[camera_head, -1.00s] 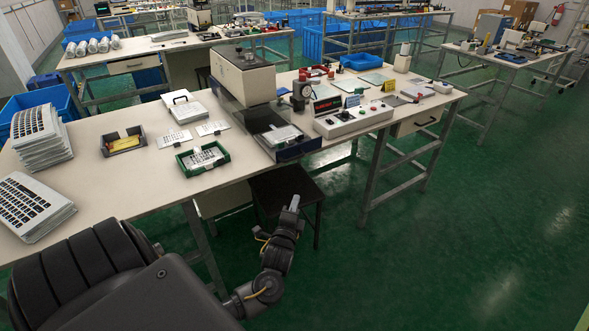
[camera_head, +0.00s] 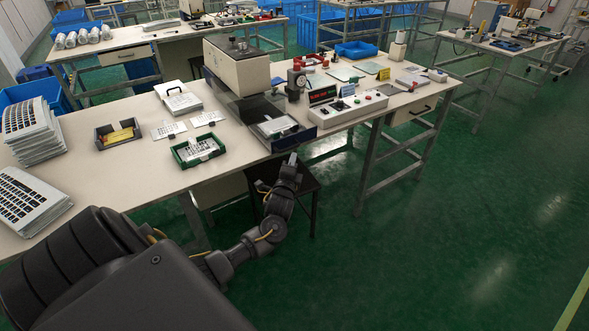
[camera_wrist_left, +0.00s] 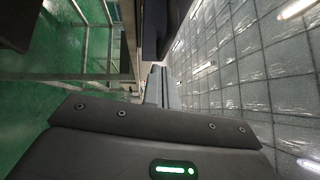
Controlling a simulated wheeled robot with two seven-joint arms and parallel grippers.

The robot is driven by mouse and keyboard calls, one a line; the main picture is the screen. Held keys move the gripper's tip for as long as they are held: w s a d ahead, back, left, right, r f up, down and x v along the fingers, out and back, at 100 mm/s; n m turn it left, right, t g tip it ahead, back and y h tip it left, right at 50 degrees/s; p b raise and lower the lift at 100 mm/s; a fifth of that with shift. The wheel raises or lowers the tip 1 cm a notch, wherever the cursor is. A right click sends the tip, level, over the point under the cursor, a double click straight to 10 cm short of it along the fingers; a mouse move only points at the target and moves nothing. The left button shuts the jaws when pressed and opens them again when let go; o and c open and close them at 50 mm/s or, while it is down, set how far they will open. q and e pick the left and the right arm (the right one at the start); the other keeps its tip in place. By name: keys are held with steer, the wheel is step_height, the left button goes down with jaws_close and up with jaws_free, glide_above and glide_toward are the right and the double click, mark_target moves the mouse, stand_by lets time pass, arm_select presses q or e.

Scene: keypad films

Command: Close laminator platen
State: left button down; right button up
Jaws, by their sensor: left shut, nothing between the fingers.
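The laminator (camera_head: 240,68) stands on the workbench, with a beige upper housing over a dark body. Its dark-fronted platen (camera_head: 294,141) sticks out toward the bench's front edge and carries a light sheet or plate with a keypad pattern (camera_head: 275,125). My left gripper (camera_head: 292,159) is shut and empty, pointing up just in front of and below the platen's front face. I cannot tell whether it touches. In the left wrist view its fingers (camera_wrist_left: 156,86) are together, with a dark block beyond them. My right gripper is not in view.
A control box (camera_head: 350,108) with red and green buttons stands right of the laminator. A green tray (camera_head: 178,156) with printed pieces lies to its left. A dark stool (camera_head: 310,184) stands under the bench front near my left forearm. Green floor to the right is free.

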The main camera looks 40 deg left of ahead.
mark_target(284, 145)
arm_select(q)
steer(key=shift+w+a+r, duration=0.2)
steer(key=shift+a, duration=0.6)
steer(key=a, duration=0.1)
steer(key=w+a, duration=0.1)
steer(key=a, duration=0.1)
steer(key=a+b, duration=0.1)
steer(key=a, duration=0.1)
steer(key=shift+w+f, duration=0.1)
steer(key=shift+w, duration=0.15)
steer(key=shift+d, duration=0.25)
